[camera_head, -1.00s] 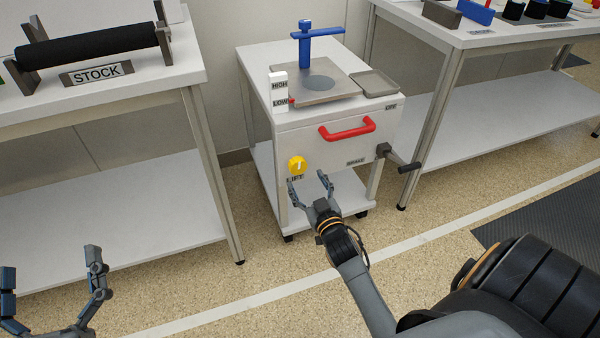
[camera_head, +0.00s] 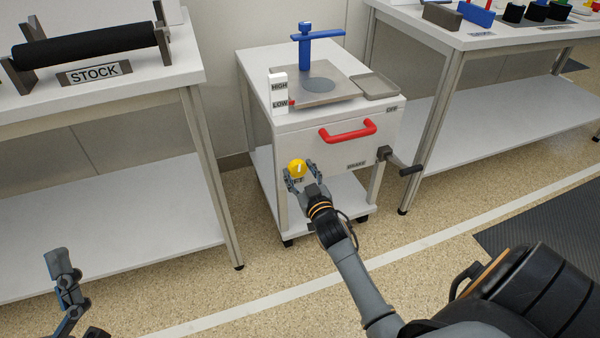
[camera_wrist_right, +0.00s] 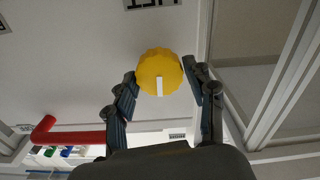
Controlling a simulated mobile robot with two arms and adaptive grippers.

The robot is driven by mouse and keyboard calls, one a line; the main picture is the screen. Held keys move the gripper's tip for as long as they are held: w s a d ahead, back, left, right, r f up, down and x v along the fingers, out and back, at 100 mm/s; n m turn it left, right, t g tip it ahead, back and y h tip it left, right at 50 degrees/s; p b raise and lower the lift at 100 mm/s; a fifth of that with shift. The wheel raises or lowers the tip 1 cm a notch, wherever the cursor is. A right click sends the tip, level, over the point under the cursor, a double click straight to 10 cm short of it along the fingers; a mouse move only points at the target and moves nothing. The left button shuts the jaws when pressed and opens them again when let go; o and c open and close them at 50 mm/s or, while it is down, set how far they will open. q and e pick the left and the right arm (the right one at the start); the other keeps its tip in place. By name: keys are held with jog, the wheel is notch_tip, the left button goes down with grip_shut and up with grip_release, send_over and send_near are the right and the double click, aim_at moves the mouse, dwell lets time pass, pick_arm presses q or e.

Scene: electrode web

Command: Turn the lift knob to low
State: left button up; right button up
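The yellow lift knob (camera_head: 297,169) sits on the front of the white cart (camera_head: 300,140), near its left edge. It also shows in the right wrist view (camera_wrist_right: 160,72), with a white pointer mark. My right gripper (camera_head: 302,176) is open, with one finger on each side of the knob. In the right wrist view the fingertips (camera_wrist_right: 160,84) flank the knob; the right-hand one looks very close, and I cannot tell whether it touches. A HIGH/LOW scale (camera_head: 279,94) with a red marker near LOW stands on the cart. My left gripper (camera_head: 66,290) is only partly in view at lower left.
A red handle (camera_head: 348,130) and a dark crank (camera_head: 400,163) are on the cart's front. A blue T-shaped post (camera_head: 306,45) and a metal plate (camera_head: 325,96) are on top. Tables stand left (camera_head: 110,95) and right (camera_head: 500,38). The floor in front is clear.

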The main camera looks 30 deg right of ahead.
jog(key=c, duration=0.6)
pick_arm(q)
jog(key=shift+w+d+f+g+y+p, duration=0.15)
jog(key=shift+w+f+g+y+p, duration=0.35)
jog(key=shift+w+f+g, duration=0.7)
pick_arm(e)
jog(key=shift+n, duration=0.4)
jog(key=o, duration=1.1)
jog(key=shift+o, duration=0.2)
jog(key=v, duration=1.2)
pick_arm(q)
jog(key=shift+w, duration=0.1)
